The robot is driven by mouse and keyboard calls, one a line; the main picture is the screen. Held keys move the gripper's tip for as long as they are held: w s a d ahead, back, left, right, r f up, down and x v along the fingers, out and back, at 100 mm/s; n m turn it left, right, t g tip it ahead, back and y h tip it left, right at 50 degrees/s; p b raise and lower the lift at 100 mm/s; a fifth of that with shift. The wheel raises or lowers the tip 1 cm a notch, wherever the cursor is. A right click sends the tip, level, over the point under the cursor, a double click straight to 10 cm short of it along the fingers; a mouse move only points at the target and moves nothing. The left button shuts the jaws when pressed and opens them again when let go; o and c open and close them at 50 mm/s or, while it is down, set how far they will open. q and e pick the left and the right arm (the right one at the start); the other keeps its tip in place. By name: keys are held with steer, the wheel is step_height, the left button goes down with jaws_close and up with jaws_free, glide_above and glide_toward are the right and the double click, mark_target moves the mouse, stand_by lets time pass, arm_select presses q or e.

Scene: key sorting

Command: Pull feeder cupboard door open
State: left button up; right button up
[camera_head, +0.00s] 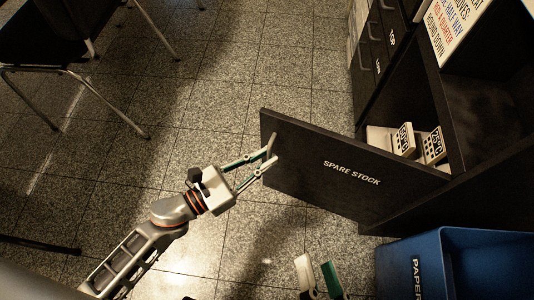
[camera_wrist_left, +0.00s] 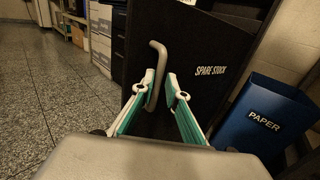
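The dark cupboard door (camera_head: 310,165) marked SPARE STOCK stands swung outward, away from the dark cupboard (camera_head: 493,160). It also shows in the left wrist view (camera_wrist_left: 210,50). Its pale bar handle (camera_head: 272,143) is near the door's left edge and also shows in the left wrist view (camera_wrist_left: 157,62). My left gripper (camera_head: 265,160) is at the handle, its fingers apart. In the left wrist view the handle's lower part is close to the left finger, with a gap to the right finger; contact is unclear. My right gripper (camera_head: 318,262) is low in the head view, open and empty.
A blue PAPER bin (camera_head: 465,240) stands in front of the cupboard at the lower right. White labelled boxes (camera_head: 403,140) sit inside the cupboard. Dark drawers (camera_head: 378,45) are behind the door. A chair (camera_head: 75,50) is at the upper left. The tiled floor (camera_head: 225,90) left of the door is clear.

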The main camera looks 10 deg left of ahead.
arm_select(q)
steer(key=v, duration=1)
steer(key=shift+s+a, duration=0.2)
steer(key=shift+a, duration=0.15)
jaws_close()
